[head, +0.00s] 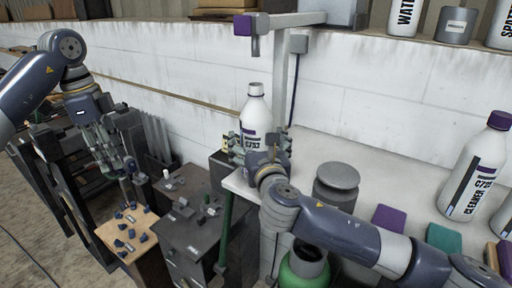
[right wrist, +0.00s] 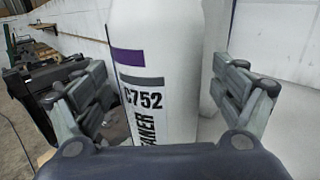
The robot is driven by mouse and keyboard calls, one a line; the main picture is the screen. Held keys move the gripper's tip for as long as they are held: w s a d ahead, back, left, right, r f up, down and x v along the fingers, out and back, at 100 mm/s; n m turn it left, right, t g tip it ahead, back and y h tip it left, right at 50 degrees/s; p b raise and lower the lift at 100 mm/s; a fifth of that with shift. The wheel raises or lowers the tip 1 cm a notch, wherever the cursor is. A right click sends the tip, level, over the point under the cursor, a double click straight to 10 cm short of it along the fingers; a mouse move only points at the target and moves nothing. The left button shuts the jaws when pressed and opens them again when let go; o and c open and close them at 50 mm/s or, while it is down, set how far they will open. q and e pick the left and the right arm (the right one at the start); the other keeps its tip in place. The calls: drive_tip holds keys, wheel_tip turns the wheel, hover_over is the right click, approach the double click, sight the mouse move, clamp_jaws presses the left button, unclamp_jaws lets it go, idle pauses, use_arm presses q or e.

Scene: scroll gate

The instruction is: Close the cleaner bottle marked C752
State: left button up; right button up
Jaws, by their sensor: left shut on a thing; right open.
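The white cleaner bottle marked C752 (head: 256,112) stands upright at the left end of the white ledge. Its label shows large in the right wrist view (right wrist: 150,85). Its top (head: 255,88) is white, with no purple cap like the one on the other cleaner bottle. My right gripper (head: 256,152) is open, with one finger on each side of the bottle; in the right wrist view (right wrist: 163,100) gaps show beside the fingers. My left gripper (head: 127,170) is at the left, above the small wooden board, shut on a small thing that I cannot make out.
A purple-ended arm fixture (head: 244,25) hangs above the bottle. A cleaner bottle marked G752 or similar (head: 478,165) stands at right. A grey round-topped container (head: 337,180), purple block (head: 388,218) and teal block (head: 443,238) are nearer. Dark cabinets (head: 190,245) and a wooden board (head: 113,238) hold small parts.

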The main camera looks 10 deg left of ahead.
sight(255, 124)
use_arm(q)
drive_tip(key=shift+w+f, duration=0.1)
drive_tip(key=shift+f, duration=0.15)
use_arm(e)
drive_tip(key=shift+w+a, duration=0.25)
drive_tip(key=shift+w, duration=0.3)
use_arm(q)
drive_tip(key=shift+r, duration=0.1)
use_arm(e)
drive_tip(key=shift+s, duration=0.1)
drive_tip(key=shift+r, duration=0.1)
drive_tip(key=c, duration=1.6)
use_arm(q)
drive_tip(key=shift+r, duration=0.1)
use_arm(e)
drive_tip(key=shift+r, duration=0.1)
drive_tip(key=shift+c, duration=0.2)
